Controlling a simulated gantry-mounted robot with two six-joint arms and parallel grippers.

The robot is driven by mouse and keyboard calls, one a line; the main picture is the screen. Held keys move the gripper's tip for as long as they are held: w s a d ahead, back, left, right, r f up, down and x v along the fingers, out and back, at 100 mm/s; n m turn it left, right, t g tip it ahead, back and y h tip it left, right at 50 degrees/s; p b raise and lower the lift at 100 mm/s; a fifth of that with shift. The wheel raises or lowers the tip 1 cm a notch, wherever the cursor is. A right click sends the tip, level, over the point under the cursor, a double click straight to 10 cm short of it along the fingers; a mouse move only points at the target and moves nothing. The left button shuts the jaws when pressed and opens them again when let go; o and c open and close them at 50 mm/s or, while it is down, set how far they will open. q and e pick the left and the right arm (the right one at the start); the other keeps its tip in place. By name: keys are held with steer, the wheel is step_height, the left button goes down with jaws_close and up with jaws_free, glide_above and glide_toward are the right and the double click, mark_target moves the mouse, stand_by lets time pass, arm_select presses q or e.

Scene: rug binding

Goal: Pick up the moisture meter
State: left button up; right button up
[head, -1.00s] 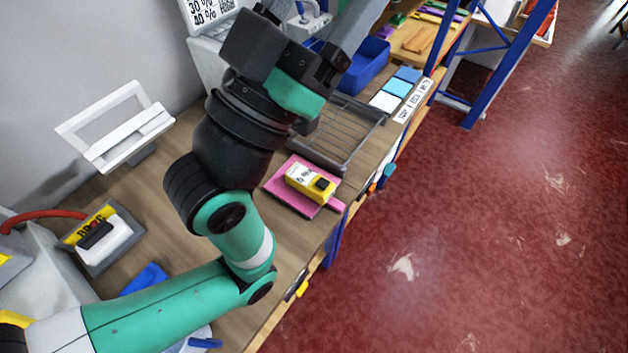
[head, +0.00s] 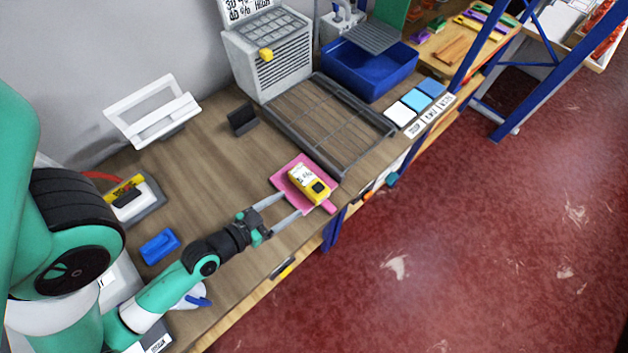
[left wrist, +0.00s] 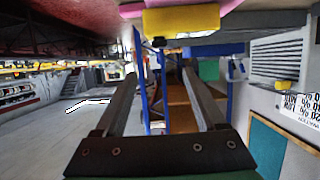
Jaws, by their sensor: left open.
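The moisture meter (head: 309,185) is yellow with a white label and a dark end. It lies on a pink pad (head: 287,184) near the front edge of the bench. My left gripper (head: 291,205) is open and empty, low over the bench, its two fingers pointing at the pad's near side. The fingers are not around the meter. In the left wrist view the yellow meter (left wrist: 180,20) shows at the top, beyond the open fingertips of the gripper (left wrist: 162,72). My right gripper is not in view.
A dark wire rack (head: 330,125) lies behind the pad. A blue bin (head: 370,72) and a grey vented box (head: 268,55) stand further back. A blue block (head: 159,246) and a white stand (head: 152,115) are on the left. The bench middle (head: 215,170) is clear.

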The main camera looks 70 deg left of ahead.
mark_target(317, 189)
arm_select(q)
steer(key=x, duration=0.6)
steer(key=shift+w+p, duration=0.1)
steer(key=shift+p, duration=0.25)
steer(key=shift+w+a+f, duration=0.2)
steer(key=shift+w+f, duration=0.2)
steer(key=x, duration=0.2)
steer(key=b+x, duration=0.1)
steer(key=x, duration=0.1)
steer(key=shift+w+f, duration=0.15)
steer(key=shift+f, duration=0.2)
jaws_close()
